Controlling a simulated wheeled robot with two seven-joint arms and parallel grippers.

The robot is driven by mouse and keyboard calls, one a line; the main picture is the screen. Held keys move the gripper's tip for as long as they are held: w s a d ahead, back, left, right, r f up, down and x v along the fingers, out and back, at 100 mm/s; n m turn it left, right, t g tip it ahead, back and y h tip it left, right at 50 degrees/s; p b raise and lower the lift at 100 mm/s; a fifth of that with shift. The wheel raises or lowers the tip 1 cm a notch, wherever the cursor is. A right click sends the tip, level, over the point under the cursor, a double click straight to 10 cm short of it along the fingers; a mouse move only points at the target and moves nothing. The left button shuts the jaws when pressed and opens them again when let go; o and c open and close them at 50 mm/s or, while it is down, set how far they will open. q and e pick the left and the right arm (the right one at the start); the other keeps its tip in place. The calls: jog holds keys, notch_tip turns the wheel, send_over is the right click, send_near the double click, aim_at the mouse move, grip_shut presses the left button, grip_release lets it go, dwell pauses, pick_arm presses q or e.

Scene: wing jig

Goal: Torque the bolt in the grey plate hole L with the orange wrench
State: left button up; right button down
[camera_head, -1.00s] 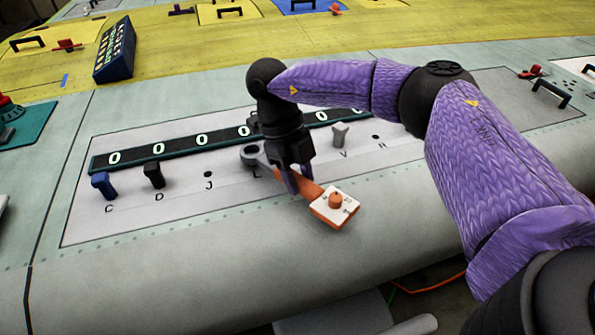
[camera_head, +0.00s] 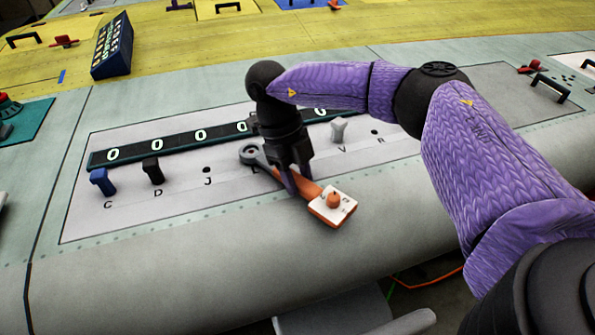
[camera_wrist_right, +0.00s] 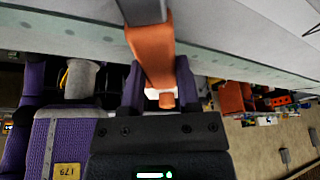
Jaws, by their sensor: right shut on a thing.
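The orange wrench (camera_head: 311,195) lies slanted over the front part of the grey plate (camera_head: 125,220). Its grey ring head (camera_head: 249,153) is at the upper left, by a hole label mostly hidden by the wrench and gripper. A white-topped orange block with a knob is at its lower right end. My right gripper (camera_head: 294,187) is shut on the orange handle from above. The wrist view shows the handle (camera_wrist_right: 153,55) between the purple fingers (camera_wrist_right: 160,88). I cannot make out a bolt inside the ring. My left gripper is not in view.
A blue peg (camera_head: 102,181), a black peg (camera_head: 153,171) and a light grey peg (camera_head: 339,130) stand on the plate. A dark counter strip (camera_head: 190,141) with zeros runs behind the wrench. A dark blue keypad box (camera_head: 112,47) stands at the back left. The plate's front left is clear.

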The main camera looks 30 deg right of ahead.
aim_at(277, 210)
jog(key=shift+a+f, duration=0.1)
jog(key=shift+s+a+m+y+p, duration=0.15)
jog(key=shift+a+m+y+p, duration=0.15)
jog(key=shift+a+m+p, duration=0.25)
jog(key=shift+s+a+f+m+p, duration=0.1)
jog(key=shift+a+m+p, duration=0.3)
jog(key=shift+a+m, duration=0.2)
jog(key=shift+a+f+m+y+p, duration=0.1)
jog(key=shift+a+m+y+p, duration=0.55)
jog(key=shift+a+m, duration=0.6)
